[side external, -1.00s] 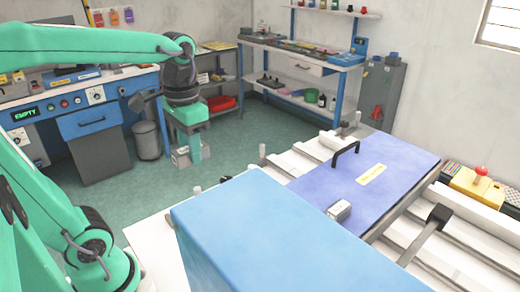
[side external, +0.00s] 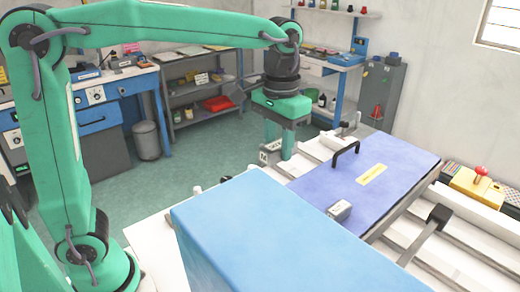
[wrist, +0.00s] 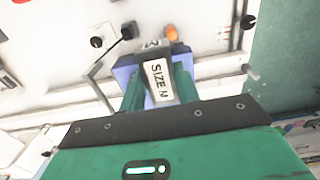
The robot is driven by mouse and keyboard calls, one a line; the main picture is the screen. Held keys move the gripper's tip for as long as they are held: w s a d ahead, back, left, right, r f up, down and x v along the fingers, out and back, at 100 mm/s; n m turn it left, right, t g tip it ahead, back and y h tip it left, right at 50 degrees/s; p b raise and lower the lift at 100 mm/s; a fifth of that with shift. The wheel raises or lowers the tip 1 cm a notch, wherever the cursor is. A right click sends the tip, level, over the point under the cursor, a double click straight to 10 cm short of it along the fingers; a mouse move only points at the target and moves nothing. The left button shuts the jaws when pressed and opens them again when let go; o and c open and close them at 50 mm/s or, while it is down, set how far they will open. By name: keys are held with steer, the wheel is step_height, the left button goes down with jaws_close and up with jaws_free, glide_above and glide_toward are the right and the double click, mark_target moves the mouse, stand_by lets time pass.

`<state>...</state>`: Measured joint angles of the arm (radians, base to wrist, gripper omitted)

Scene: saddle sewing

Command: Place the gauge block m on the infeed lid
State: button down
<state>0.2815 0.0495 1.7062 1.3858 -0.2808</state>
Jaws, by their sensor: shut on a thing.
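My gripper (side external: 278,152) hangs down from the arm, left of the machine bed and beyond its far edge in the side view. It is shut on a small grey block with a white label (side external: 269,153), held in the air. In the wrist view the block (wrist: 159,82) sits between the green fingers, its label reading "SIZE" and a letter like M or N. The violet-blue lid (side external: 400,165), with a black handle and a yellow label too small to read, lies right of my gripper, apart from it. Another small grey block (side external: 339,210) rests at the lid's near edge.
A large light-blue box (side external: 270,225) stands in front of the lid. A bar with a black end (side external: 438,215) lies right of the lid. A yellow box with a red knob (side external: 477,185) is at far right. Shelves and a bin (side external: 146,140) stand behind.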

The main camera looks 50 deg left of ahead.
steer(key=w+d+f, duration=0.1)
steer(key=w+d, duration=0.2)
steer(key=d, duration=0.5)
steer(key=f, duration=0.5)
steer(key=shift+s+a, duration=0.15)
steer(key=shift+a, duration=0.1)
steer(key=shift+a, duration=0.1)
steer(key=w+a+f, duration=0.4)
steer(key=w+a, duration=0.1)
steer(key=w+a+f, duration=0.3)
steer(key=shift+a, duration=0.25)
steer(key=shift+s+f, duration=0.1)
steer(key=shift+f, duration=1.85)
steer(key=shift+f, duration=0.15)
